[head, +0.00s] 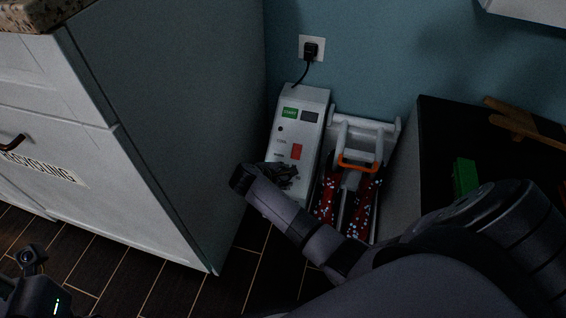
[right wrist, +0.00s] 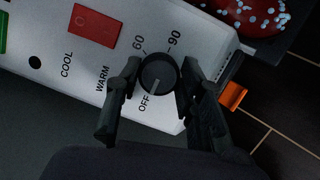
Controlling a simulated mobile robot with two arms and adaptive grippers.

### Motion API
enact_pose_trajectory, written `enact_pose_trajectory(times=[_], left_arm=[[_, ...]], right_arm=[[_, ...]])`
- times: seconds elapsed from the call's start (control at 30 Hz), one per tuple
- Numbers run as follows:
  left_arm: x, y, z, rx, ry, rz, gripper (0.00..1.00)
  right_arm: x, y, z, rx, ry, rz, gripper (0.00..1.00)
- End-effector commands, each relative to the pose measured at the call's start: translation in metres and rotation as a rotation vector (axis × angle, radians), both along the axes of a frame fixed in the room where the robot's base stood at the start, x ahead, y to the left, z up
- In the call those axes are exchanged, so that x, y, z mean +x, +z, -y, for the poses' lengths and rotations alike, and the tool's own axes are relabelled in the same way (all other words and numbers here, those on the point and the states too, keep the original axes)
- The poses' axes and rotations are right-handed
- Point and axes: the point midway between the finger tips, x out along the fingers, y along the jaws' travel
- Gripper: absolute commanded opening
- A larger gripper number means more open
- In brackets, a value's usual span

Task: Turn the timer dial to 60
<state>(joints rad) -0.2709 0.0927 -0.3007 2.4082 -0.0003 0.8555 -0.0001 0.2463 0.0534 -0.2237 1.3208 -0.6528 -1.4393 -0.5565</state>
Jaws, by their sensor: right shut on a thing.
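A white machine (head: 304,100) stands on the floor against the wall, with a green START button and a red switch (right wrist: 95,25) on its panel. Its round dark timer dial (right wrist: 158,72) shows in the right wrist view, with OFF, 60 and 90 printed around it. The dial's grey pointer mark faces OFF. My right gripper (right wrist: 157,86) is shut on the dial, one finger on either side. In the head view the right gripper (head: 284,175) covers the dial. The left arm's dark end (head: 32,275) shows at the lower left, its fingers not clear.
A white cabinet (head: 165,120) stands close on the left. A white rack with an orange bar (head: 358,162) and red, white-spotted items (head: 327,195) stands right of the machine. A black-topped unit (head: 440,125) is farther right. A plug (head: 310,50) sits in the wall outlet.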

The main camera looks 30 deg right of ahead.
Motion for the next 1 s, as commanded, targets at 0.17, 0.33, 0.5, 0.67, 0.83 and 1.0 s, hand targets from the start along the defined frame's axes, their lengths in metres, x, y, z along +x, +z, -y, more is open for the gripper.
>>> enact_pose_trajectory(times=[0.17,0.33,0.5,0.67,0.83,1.0], left_arm=[[0.0,0.0,0.0,0.0,0.0,0.0,0.2],[0.0,0.0,0.0,0.0,0.0,0.0,0.2],[0.0,0.002,0.0,0.0,0.0,0.001,0.2],[-0.002,0.005,-0.001,-0.005,0.0,-0.003,0.2],[-0.003,0.0,-0.002,-0.002,-0.001,-0.053,0.2],[-0.004,0.017,-0.002,-0.003,-0.001,-0.047,0.2]], right_arm=[[0.0,0.0,0.0,0.001,0.0,-0.001,0.17],[0.0,0.0,-0.001,0.001,-0.001,-0.001,0.07],[0.0,0.0,-0.001,0.006,-0.009,0.003,0.07],[0.0,0.002,-0.001,0.025,-0.046,0.024,0.07],[0.0,0.004,-0.001,0.065,-0.13,0.07,0.07],[0.0,0.005,-0.001,0.123,-0.248,0.136,0.07]])
